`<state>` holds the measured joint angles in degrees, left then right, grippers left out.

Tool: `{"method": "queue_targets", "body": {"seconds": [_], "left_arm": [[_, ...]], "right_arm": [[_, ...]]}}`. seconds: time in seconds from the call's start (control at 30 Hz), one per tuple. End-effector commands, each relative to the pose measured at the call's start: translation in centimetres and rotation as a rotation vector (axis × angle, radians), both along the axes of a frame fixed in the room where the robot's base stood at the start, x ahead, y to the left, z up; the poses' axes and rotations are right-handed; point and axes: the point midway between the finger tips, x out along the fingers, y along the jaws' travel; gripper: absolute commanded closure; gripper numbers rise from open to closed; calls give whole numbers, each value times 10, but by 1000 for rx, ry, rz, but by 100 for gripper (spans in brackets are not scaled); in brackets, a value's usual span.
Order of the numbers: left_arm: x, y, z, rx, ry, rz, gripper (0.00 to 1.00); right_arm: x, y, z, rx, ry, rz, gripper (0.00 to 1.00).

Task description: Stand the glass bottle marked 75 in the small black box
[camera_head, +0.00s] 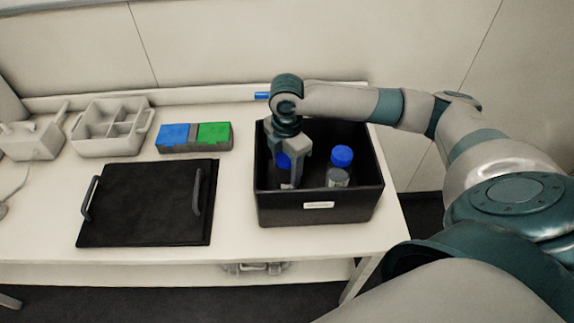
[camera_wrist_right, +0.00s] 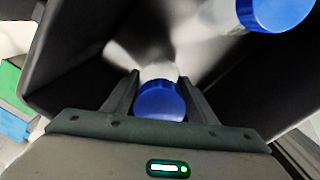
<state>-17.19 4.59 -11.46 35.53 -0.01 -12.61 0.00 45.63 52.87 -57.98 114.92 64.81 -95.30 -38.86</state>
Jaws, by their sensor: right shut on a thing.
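The small black box (camera_head: 318,209) stands open at the right end of the table. My right gripper (camera_head: 287,172) reaches down into its left part and is shut on a blue-capped glass bottle (camera_head: 283,161). In the right wrist view the blue cap (camera_wrist_right: 160,100) sits between the two fingers (camera_wrist_right: 160,95). A second blue-capped glass bottle (camera_head: 339,168) stands upright in the right part of the box, apart from the gripper; its cap also shows in the wrist view (camera_wrist_right: 275,12). The number 75 is not readable on either bottle. My left gripper is not in view.
A black lid with two handles (camera_head: 145,205) lies left of the box. Behind it are a blue and green block rack (camera_head: 195,148) and a white compartment caddy (camera_head: 112,143). A white device (camera_head: 35,138) stands far left. The table front is clear.

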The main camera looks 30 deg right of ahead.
Motion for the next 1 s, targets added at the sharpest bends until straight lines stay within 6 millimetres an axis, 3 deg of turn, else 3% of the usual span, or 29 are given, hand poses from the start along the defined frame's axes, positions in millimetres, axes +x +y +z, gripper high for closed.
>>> {"method": "queue_targets", "body": {"seconds": [0.07,0.1,0.2,0.67,0.87,1.0], "left_arm": [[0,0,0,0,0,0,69],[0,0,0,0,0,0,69],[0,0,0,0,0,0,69],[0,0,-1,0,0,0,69],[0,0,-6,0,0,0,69],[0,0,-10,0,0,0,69]], "right_arm": [[0,0,-1,0,0,0,76],[0,0,-1,1,-1,0,46],[0,0,-1,0,0,0,26],[0,0,4,0,0,0,26],[1,0,25,1,-2,1,26],[1,0,49,1,-4,1,26]]}}
